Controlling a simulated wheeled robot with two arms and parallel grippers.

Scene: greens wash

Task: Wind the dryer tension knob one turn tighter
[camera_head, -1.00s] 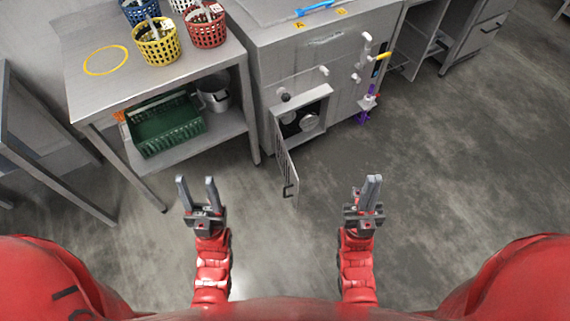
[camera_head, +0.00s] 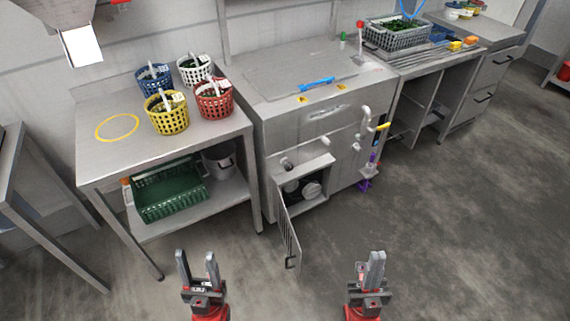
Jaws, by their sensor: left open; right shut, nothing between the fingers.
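A steel machine cabinet (camera_head: 262,122) stands ahead with a small front door (camera_head: 289,242) swung open. Inside the opening are round pale parts (camera_head: 310,190), small and partly shaded. My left gripper (camera_head: 197,260) is open and empty, in front of the cabinet and left of the door. My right gripper (camera_head: 371,266) is shut and empty, right of the door. Both are apart from the cabinet.
A steel table (camera_head: 98,166) at left holds several coloured baskets, with a green crate (camera_head: 170,194) on its lower shelf. Pipes and a yellow-tipped handle (camera_head: 382,127) stick out from the cabinet's front right. A sink unit holds a grey basket (camera_head: 398,36) of greens. Floor at right is clear.

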